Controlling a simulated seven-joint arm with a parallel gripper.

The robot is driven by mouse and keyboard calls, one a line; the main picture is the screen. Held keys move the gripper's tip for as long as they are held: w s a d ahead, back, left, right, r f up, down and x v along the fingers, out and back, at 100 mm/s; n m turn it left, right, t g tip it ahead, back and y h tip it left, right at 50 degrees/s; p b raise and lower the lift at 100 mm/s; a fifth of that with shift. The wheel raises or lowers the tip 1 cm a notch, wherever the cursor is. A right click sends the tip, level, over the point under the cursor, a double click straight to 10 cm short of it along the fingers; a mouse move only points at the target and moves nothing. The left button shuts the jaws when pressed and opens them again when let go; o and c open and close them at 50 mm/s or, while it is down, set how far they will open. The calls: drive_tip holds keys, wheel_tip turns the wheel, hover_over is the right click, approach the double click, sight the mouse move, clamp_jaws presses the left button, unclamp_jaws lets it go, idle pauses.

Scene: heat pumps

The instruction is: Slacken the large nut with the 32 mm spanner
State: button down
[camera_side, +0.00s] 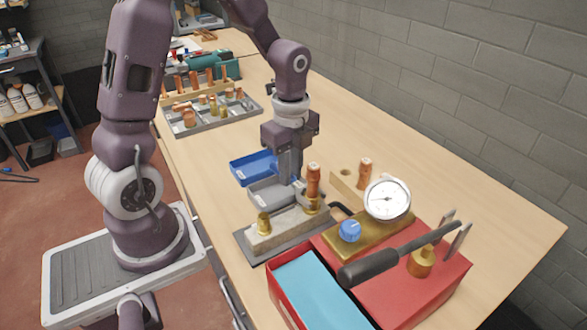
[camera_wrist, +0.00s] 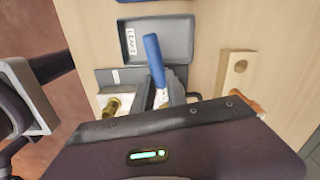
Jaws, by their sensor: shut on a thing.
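My gripper (camera_side: 291,172) points down at the back edge of the grey fixture (camera_side: 285,236). It is shut on a tool with a blue handle, which I take for the spanner (camera_wrist: 154,55). In the wrist view the handle points away over a grey tray, and the spanner's head is hidden by my gripper. In the side view the spanner is mostly hidden. A brass nut (camera_side: 312,206) sits at the foot of an upright copper pipe (camera_side: 313,180), close to the right of my fingers. I cannot tell whether the spanner touches it. Another brass fitting (camera_side: 264,223) stands at the fixture's left.
A grey tray (camera_wrist: 183,22) and a blue tray (camera_side: 250,170) lie behind the fixture. A wooden block (camera_side: 345,187) stands to the right. A red box (camera_side: 440,285) with a gauge (camera_side: 387,199) and a dark-handled tool (camera_side: 370,268) is in front. The right tabletop is clear.

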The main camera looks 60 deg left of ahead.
drive_tip(key=s+n, duration=0.2)
drive_tip(key=n, duration=0.1)
drive_tip(key=shift+d+n, duration=0.3)
idle(0.3)
drive_tip(key=shift+w, duration=0.15)
drive_tip(key=shift+a, duration=0.1)
drive_tip(key=shift+s+a, duration=0.35)
drive_tip(key=shift+a, duration=0.35)
drive_tip(key=shift+s+a, duration=0.35)
drive_tip(key=shift+a, duration=0.4)
drive_tip(key=shift+s+a, duration=0.35)
drive_tip(key=shift+a, duration=0.35)
wheel_tip(320, 180, up, 12)
drive_tip(key=shift+f, duration=0.2)
